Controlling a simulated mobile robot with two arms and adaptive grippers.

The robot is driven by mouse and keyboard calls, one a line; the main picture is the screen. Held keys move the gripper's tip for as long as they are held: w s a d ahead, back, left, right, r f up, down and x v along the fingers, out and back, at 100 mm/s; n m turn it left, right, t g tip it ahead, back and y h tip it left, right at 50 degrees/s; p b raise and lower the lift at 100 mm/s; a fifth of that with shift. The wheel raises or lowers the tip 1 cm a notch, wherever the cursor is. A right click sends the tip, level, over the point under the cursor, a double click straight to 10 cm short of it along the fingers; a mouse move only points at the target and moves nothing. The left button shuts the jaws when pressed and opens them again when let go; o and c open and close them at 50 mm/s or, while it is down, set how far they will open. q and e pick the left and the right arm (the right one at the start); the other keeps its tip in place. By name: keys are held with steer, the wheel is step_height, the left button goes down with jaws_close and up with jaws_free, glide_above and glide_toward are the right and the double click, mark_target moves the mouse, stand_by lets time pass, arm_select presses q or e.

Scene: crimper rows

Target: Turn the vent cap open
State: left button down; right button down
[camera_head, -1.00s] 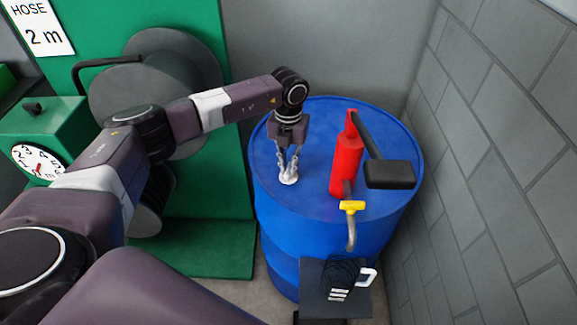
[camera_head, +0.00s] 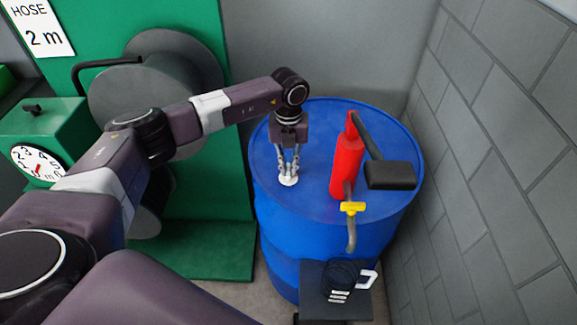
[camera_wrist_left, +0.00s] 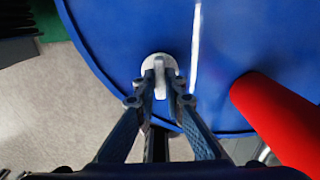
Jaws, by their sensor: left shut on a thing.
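The vent cap (camera_head: 288,181) is a small pale round cap with a raised grip bar, on the top of the blue drum (camera_head: 310,205) near its left side. It also shows in the left wrist view (camera_wrist_left: 152,62). My left gripper (camera_head: 288,172) points down at the cap from above. In the left wrist view its fingertips (camera_wrist_left: 160,82) are shut on the cap's raised bar, one on each side. The fingers hide part of the cap. My right gripper is in neither view.
A red pump (camera_head: 347,165) with a dark handle (camera_head: 390,174) and yellow-collared spout stands on the drum, right of the cap. A block wall (camera_head: 480,150) is close on the right. A green hose-reel stand (camera_head: 235,190) is at left. A small dark shelf (camera_head: 335,305) is in front.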

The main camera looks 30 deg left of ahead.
mark_target(289, 169)
arm_select(q)
steer(key=c, duration=2)
jaws_free()
steer(key=shift+r, duration=0.1)
step_height(289, 169, up, 12)
steer(key=shift+f, duration=0.1)
